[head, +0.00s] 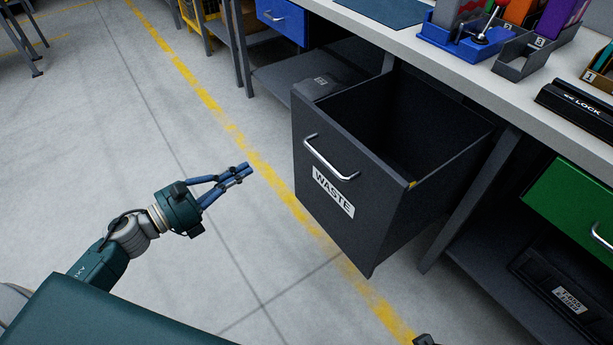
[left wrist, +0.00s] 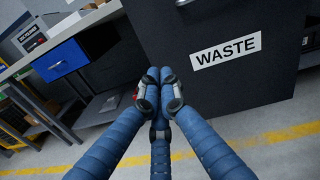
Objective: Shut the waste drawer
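The waste drawer (head: 338,200) is a dark grey, deep drawer under the bench, with a silver bar handle (head: 331,160) and a white WASTE label (head: 333,192). It is pulled well out, and its dark inside shows from above. Its front with the label also fills the upper right of the left wrist view (left wrist: 265,85). My left gripper (head: 246,170) has its blue fingers together, holds nothing, and is left of the drawer front, apart from it. The fingertips (left wrist: 158,78) point toward the front in the left wrist view. A small dark part at the head view's bottom edge may be my right gripper.
The bench top (head: 410,45) carries a blue holder (head: 455,38), bins and a black LOCK box (head: 580,107). A blue drawer (head: 282,20) and a green drawer (head: 575,205) flank the waste drawer. The floor (head: 200,110) left of it is clear, with a yellow line.

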